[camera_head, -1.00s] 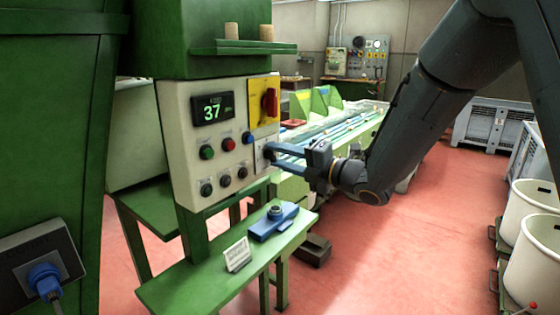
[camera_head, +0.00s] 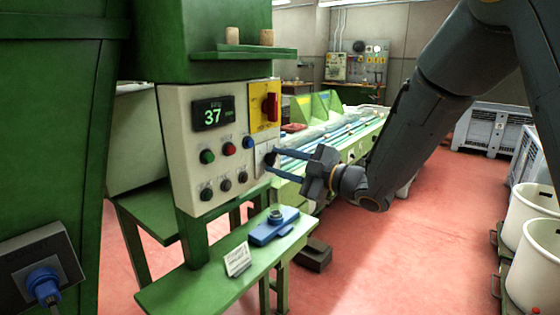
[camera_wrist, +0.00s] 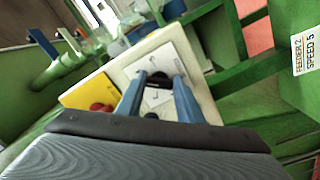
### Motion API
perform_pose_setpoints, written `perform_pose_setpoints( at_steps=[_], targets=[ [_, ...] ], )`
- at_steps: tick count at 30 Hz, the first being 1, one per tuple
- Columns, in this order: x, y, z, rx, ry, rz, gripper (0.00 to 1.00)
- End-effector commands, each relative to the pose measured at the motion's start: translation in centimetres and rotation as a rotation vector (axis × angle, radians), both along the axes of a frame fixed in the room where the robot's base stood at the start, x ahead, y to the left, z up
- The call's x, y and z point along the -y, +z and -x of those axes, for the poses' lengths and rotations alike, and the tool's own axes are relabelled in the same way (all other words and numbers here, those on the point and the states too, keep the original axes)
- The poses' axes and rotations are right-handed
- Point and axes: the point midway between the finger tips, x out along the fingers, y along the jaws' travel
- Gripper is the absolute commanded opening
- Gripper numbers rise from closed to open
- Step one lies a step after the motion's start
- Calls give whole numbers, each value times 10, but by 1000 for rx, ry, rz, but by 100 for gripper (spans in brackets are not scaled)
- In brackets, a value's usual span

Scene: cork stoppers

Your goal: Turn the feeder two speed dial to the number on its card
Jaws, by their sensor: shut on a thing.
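The control panel (camera_head: 180,135) is a cream box with a green "37" display (camera_head: 212,113). The speed dial (camera_head: 270,158) is a dark knob on a white plate at the panel's lower right. My gripper (camera_head: 275,163) has its blue fingers shut on the dial. In the wrist view my fingers (camera_wrist: 158,90) reach to the dial (camera_wrist: 157,80) on its white plate; the scale marks are too small to read. A card (camera_wrist: 306,52) at the right of the wrist view reads "FEEDER 2 SPEED 5". In the head view a small white card (camera_head: 237,260) stands on the green bench.
A green, a red and a blue button (camera_head: 248,141) and several black knobs are to the left. A blue device (camera_head: 274,226) lies on the green bench (camera_head: 190,291) below.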

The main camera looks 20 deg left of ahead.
Motion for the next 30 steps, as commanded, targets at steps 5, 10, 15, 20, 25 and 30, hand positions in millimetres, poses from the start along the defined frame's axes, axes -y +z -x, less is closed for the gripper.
perform_pose_setpoints(
  at_steps=[5,10,15,20,25,30],
  targets=[
    [0,-1,0,-157,-2,-63,10],
    [0,-1,1,-306,-2,-126,10],
    [0,-1,2,-456,-2,-188,10],
    [0,-1,2,-595,-3,-245,10],
    [-1,-2,3,-734,-2,-301,10],
    [-1,-2,3,-849,-2,-350,10]
  ],
)
